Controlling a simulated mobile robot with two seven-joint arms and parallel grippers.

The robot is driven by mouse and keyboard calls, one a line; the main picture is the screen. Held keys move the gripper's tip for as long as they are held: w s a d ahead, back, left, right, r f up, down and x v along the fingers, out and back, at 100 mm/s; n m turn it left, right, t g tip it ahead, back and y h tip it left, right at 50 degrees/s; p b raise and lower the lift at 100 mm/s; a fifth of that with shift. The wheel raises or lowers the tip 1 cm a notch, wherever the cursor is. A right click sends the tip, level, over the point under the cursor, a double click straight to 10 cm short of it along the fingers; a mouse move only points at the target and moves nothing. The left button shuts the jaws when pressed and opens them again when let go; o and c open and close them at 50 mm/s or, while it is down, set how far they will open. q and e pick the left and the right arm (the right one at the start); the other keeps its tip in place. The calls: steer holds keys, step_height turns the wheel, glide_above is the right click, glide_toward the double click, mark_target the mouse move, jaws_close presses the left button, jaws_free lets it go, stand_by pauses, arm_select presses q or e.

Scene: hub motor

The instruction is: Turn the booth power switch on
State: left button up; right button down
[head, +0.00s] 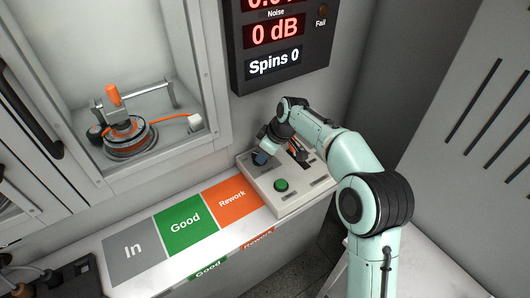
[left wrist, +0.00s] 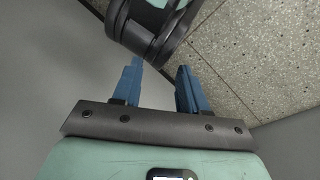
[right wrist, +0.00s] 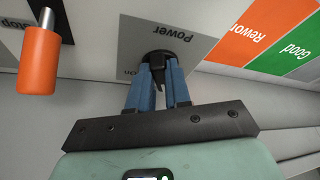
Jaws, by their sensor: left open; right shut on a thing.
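The power switch (right wrist: 159,57) is a black rotary knob on a grey plate marked "Power" (right wrist: 139,35) in the right wrist view. My right gripper (right wrist: 158,80) has its blue fingers shut on the knob. In the head view the right gripper (head: 262,158) reaches down to the far left part of the control box (head: 291,205), and it hides the switch there. My left gripper (left wrist: 157,75) shows only in the left wrist view, open and empty, with a dark and mint arm part beyond it and speckled floor below.
A green button (head: 281,185) sits on the box near the switch. An orange handle (right wrist: 38,62) stands close to the right gripper. Coloured pads lie left of the box. A motor (head: 130,138) sits in the booth. The display (head: 275,62) reads "0 dB" and "Spins 0".

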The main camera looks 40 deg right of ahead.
steer(key=shift+s+a+r+m+h+p, duration=0.1)
steer(key=shift+a+m+h+p, duration=0.2)
steer(key=shift+m, duration=0.6)
steer(key=m+h+p, duration=0.1)
steer(key=m, duration=0.1)
steer(key=m+h+p, duration=0.1)
steer(key=m+p, duration=0.1)
steer(key=m, duration=0.1)
steer(key=shift+a, duration=0.4)
steer(key=m, duration=0.2)
steer(key=m+h+p, duration=0.1)
steer(key=m, duration=0.1)
steer(key=shift+w+a+g, duration=0.2)
steer(key=shift+g, duration=0.1)
arm_select(q)
steer(key=s+d+r+g+p, duration=0.1)
steer(key=s+d+r+g, duration=0.1)
steer(key=s+r, duration=0.4)
steer(key=shift+s+d+r+h, duration=0.2)
steer(key=shift+d+r+h, duration=0.1)
steer(key=shift+h, duration=0.1)
arm_select(e)
steer(key=shift+w+a+m+g+h, duration=0.1)
steer(key=shift+m+g+h, duration=0.2)
steer(key=shift+m, duration=0.6)
steer(key=shift+w+a+m+g+h, duration=0.1)
steer(key=shift+m+h, duration=0.3)
steer(key=shift+m, duration=0.5)
